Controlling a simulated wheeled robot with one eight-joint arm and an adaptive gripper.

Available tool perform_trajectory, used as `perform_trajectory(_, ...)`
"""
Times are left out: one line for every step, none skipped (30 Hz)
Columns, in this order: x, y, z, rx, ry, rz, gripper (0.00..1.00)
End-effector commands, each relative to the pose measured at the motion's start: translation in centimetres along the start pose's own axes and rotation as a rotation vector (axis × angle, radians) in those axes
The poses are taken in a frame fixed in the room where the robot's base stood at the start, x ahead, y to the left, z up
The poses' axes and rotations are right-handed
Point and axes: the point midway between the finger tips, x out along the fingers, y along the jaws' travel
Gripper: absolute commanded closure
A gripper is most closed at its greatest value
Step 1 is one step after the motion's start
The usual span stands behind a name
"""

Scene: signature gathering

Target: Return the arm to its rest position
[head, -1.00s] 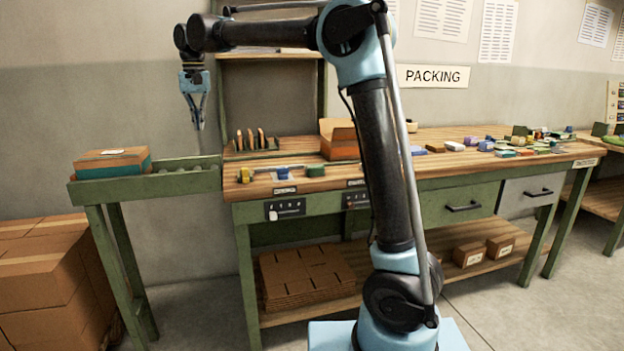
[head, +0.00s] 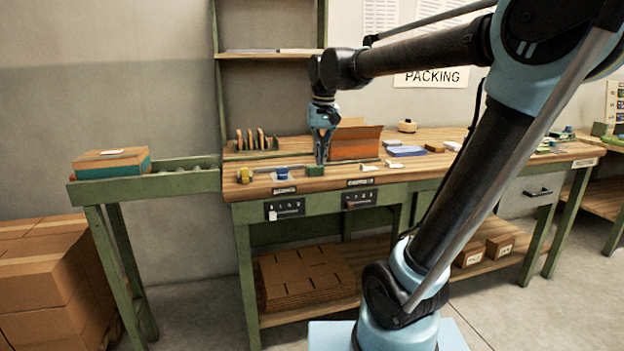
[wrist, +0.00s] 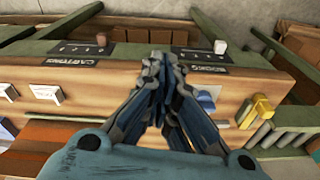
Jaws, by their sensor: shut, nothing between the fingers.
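My gripper (head: 320,158) points down over the front part of the packing bench (head: 430,212) in the head view, just left of the open cardboard box (head: 355,150). Its fingers are closed together and hold nothing. In the wrist view, the closed fingers (wrist: 160,65) fill the middle, with the bench's front edge and labelled panels beyond them. My arm reaches across the bench from the right. The exact height of the fingertips above the bench top is hard to tell.
A box with a teal band (head: 112,160) sits on the roller stand at left. A yellow-ended tool (head: 245,175) lies on the bench's front left. A shelf (head: 270,54) stands behind. Blue and white items (head: 406,151) lie right of the open box.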

Motion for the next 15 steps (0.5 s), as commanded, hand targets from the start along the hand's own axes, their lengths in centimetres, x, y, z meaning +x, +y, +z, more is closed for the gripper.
perform_trajectory(0.9,1.6,1.4,0.01,0.005,0.002,1.0)
perform_trajectory(1.4,2.4,2.2,0.015,0.007,0.004,1.0)
perform_trajectory(2.1,3.4,3.2,0.018,0.011,0.005,1.0)
perform_trajectory(2.6,4.2,4.0,0.022,0.014,0.007,1.0)
perform_trajectory(3.1,4.8,4.8,0.025,0.017,0.008,1.0)
perform_trajectory(3.9,5.8,5.8,0.029,0.021,0.01,1.0)
perform_trajectory(4.5,6.4,6.6,0.032,0.024,0.011,1.0)
perform_trajectory(5.1,7.0,7.4,0.036,0.027,0.013,1.0)
perform_trajectory(5.9,7.8,8.5,0.04,0.031,0.015,1.0)
perform_trajectory(6.5,8.4,9.3,0.043,0.034,0.017,1.0)
perform_trajectory(7.2,9.0,10.1,0.045,0.036,0.018,1.0)
perform_trajectory(8.1,9.7,11.2,0.05,0.04,0.021,1.0)
perform_trajectory(8.8,10.2,12.1,0.053,0.042,0.023,1.0)
perform_trajectory(9.5,10.7,12.8,0.056,0.045,0.025,1.0)
perform_trajectory(10.4,11.3,13.9,0.061,0.049,0.028,1.0)
